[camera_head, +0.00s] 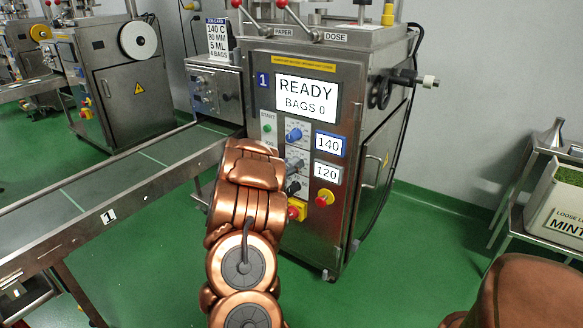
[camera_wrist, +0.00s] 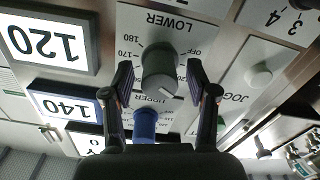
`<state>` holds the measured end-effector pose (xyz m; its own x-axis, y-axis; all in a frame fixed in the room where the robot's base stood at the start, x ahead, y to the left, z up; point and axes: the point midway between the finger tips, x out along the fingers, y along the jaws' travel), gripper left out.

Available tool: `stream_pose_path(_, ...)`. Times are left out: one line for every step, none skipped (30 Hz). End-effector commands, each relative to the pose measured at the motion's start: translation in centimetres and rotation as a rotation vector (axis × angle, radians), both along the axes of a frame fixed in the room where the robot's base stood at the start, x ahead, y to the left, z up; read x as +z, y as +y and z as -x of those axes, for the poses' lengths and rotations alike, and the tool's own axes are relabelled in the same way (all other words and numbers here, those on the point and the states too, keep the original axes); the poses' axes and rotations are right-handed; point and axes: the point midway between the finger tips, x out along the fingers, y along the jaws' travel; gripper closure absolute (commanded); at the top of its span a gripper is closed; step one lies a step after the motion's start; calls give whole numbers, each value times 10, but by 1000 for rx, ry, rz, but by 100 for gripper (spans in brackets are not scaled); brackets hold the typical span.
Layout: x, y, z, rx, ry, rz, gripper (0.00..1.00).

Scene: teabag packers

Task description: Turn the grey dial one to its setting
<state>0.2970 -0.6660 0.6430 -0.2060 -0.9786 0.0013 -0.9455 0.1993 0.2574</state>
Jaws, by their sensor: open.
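The grey dial (camera_wrist: 160,68) sits on the panel plate marked LOWER, with a scale including OFF, 170 and 180, upside down in the wrist view. My gripper (camera_wrist: 159,76) is open, one finger on each side of the grey dial, with small gaps visible. The lower display (camera_head: 327,173) reads 120; the upper display (camera_head: 329,144) reads 140.
The main screen (camera_head: 306,98) reads READY, BAGS 0. A job card (camera_head: 219,39) lists 140 C, 80 MM, 5 ML, 4 BAGS. A red knob (camera_head: 325,198) on yellow is right of my gripper. A conveyor (camera_head: 120,180) runs at left; floor at right is partly clear.

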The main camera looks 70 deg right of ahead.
Motion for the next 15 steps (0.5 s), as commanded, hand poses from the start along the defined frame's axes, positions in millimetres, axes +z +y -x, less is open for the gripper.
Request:
stream_pose_path(0,-3,1,-1,0,1,42)
stream_pose_path(0,-3,1,-1,0,1,42)
stream_pose_path(0,-4,1,-1,0,1,42)
stream_pose_path(0,-4,1,-1,1,1,42)
stream_pose_path(0,-5,1,-1,1,0,42)
stream_pose_path(0,-5,1,0,1,0,42)
stream_pose_path(0,-5,1,0,1,0,42)
stream_pose_path(0,-5,1,0,1,0,42)
stream_pose_path(0,-4,1,0,1,0,42)
stream_pose_path(0,-4,1,0,1,0,42)
stream_pose_path(0,-4,1,0,1,0,44)
stream_pose_path(0,-4,1,0,1,-1,48)
stream_pose_path(0,-4,1,0,1,-1,51)
stream_pose_path(0,-4,1,0,1,-1,54)
stream_pose_path(0,-4,1,0,1,-1,59)
